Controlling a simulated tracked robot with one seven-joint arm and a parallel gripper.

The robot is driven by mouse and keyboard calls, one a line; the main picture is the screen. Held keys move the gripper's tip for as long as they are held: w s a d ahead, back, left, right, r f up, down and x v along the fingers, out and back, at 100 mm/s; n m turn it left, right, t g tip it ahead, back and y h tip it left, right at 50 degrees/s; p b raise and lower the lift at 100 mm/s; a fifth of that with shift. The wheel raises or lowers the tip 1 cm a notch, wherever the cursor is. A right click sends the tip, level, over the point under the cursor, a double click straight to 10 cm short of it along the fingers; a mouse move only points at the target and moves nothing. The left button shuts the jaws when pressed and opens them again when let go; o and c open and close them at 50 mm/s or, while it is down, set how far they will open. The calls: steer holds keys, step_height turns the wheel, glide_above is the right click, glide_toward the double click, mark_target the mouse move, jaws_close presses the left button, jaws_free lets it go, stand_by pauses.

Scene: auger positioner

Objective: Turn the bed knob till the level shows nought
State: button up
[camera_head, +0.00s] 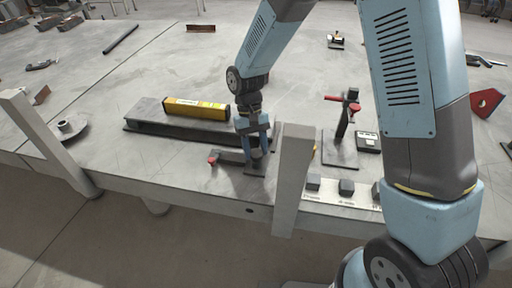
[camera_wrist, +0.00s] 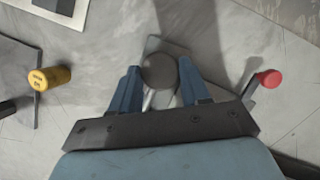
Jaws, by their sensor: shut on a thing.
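My gripper (camera_head: 254,158) points down at the right end of the long grey bed (camera_head: 150,122). In the wrist view its blue fingers (camera_wrist: 160,92) stand on both sides of a dark round knob (camera_wrist: 159,69), and they are shut on it. The knob is above a small grey plate (camera_wrist: 155,45). The level's reading is too small to make out. In the head view the fingers largely hide the knob.
A red-tipped lever (camera_head: 213,160) sticks out just left of my gripper. A grey post (camera_head: 293,175) stands close to the right. A stand with a red clamp (camera_head: 343,107) and a small box (camera_head: 367,142) are further right. Several dark blocks (camera_head: 346,187) line the front edge.

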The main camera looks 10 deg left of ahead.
steer(key=shift+n+t+h, duration=0.3)
steer(key=shift+n+h, duration=0.1)
steer(key=shift+n, duration=0.8)
steer(key=o, duration=1)
steer(key=shift+a, duration=0.1)
steer(key=v, duration=1.3)
steer(key=shift+w+a+r, duration=0.1)
steer(key=shift+a+r, duration=0.05)
steer(key=shift+r, duration=0.15)
